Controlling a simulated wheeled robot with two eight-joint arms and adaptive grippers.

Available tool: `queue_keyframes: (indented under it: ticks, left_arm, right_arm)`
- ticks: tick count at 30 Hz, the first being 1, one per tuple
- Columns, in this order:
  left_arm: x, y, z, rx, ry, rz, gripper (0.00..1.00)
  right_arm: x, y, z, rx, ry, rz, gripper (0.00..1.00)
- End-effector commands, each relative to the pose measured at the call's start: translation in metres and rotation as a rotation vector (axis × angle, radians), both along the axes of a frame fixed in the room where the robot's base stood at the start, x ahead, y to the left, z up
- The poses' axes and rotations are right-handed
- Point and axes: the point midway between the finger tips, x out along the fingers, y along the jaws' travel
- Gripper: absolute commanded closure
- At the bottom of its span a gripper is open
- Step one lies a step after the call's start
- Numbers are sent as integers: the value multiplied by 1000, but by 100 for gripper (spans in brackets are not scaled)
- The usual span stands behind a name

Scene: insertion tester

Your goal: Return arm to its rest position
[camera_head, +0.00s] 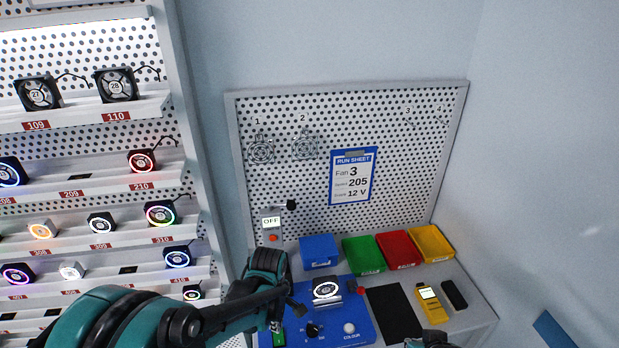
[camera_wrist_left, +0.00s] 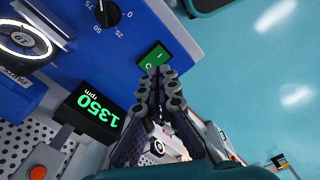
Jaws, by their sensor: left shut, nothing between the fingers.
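My left arm reaches in from the lower left over the blue tester (camera_head: 360,318). My left gripper (camera_head: 297,308) is low over the tester's left part, partly hidden by the arm. In the left wrist view the gripper (camera_wrist_left: 165,75) is shut and empty, its fingertips close to the green switch (camera_wrist_left: 154,57); I cannot tell whether they touch. A fan with a lit white ring (camera_head: 326,289) sits on the tester; it also shows in the left wrist view (camera_wrist_left: 28,40). A dark part at the bottom edge may be my right gripper (camera_head: 430,338), mostly cut off.
Blue, green, red and yellow bins (camera_head: 430,243) stand behind. A black mat (camera_head: 394,312) and yellow meter (camera_head: 431,304) lie right. Fan shelves (camera_head: 90,185) stand left.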

Motion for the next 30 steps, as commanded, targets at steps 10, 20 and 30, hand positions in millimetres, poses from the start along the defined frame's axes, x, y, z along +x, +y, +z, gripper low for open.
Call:
queue_keyframes:
  ticks: [10,20,30]
  left_arm:
    - [-25,16,38,20,-177,-372,100]
    - [-77,38,65,216,-430,-960,100]
    - [-103,47,65,405,-524,-1269,100]
  right_arm:
    - [0,0,-27,0,0,0,100]
    - [0,0,-61,0,0,0,100]
    - [0,0,-75,0,0,0,100]
